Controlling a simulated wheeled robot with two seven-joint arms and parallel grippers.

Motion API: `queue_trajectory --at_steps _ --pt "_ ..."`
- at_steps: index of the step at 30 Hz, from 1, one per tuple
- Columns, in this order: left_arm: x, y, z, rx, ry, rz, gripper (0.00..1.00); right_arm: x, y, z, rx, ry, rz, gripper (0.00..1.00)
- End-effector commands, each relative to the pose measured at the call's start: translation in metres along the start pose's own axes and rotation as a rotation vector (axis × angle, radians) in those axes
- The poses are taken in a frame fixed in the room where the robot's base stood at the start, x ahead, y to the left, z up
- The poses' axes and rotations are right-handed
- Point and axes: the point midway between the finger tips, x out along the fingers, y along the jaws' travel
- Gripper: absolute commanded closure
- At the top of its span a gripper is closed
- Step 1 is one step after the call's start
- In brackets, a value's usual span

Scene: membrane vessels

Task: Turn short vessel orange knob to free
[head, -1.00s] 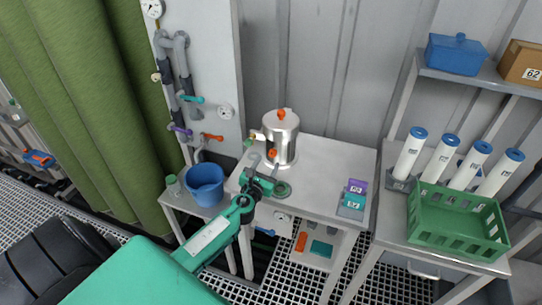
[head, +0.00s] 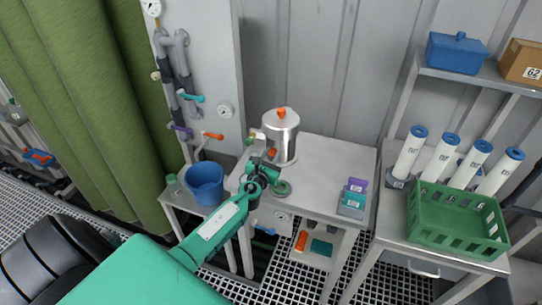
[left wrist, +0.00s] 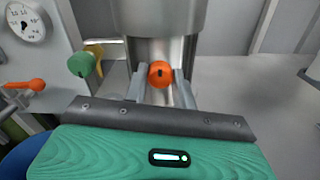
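The short vessel (head: 281,138) is a steel cylinder with an orange top knob (head: 281,113), standing on the grey table at the back wall. Its orange side knob (head: 272,153) faces me low on the front, and it shows in the left wrist view (left wrist: 160,74). My left gripper (left wrist: 162,88) is open, with one finger on each side of this knob. I cannot tell whether the fingers touch it. A green knob (left wrist: 82,64) on a brass fitting sits left of the vessel. My right gripper is not in view.
A blue bucket (head: 205,185) stands on a low stand left of the table. Purple and teal boxes (head: 352,197) are at the table's right. A green crate (head: 458,214) and several white cylinders are further right. A gauge (left wrist: 26,22) is on the wall panel.

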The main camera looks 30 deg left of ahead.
Motion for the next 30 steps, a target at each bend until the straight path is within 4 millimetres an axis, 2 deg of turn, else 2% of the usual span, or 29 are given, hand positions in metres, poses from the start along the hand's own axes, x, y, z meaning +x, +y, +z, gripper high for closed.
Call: queue_trajectory --at_steps 8,14,30 --pt "0.0 0.0 -0.001 -0.028 0.0 0.0 0.96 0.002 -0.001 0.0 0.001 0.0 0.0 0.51" --pt "0.0 -0.001 -0.002 -0.125 0.0 0.0 0.96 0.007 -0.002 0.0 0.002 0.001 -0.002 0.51" --pt "0.0 -0.001 -0.002 -0.614 0.0 0.0 0.96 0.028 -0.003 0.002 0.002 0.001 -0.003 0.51"
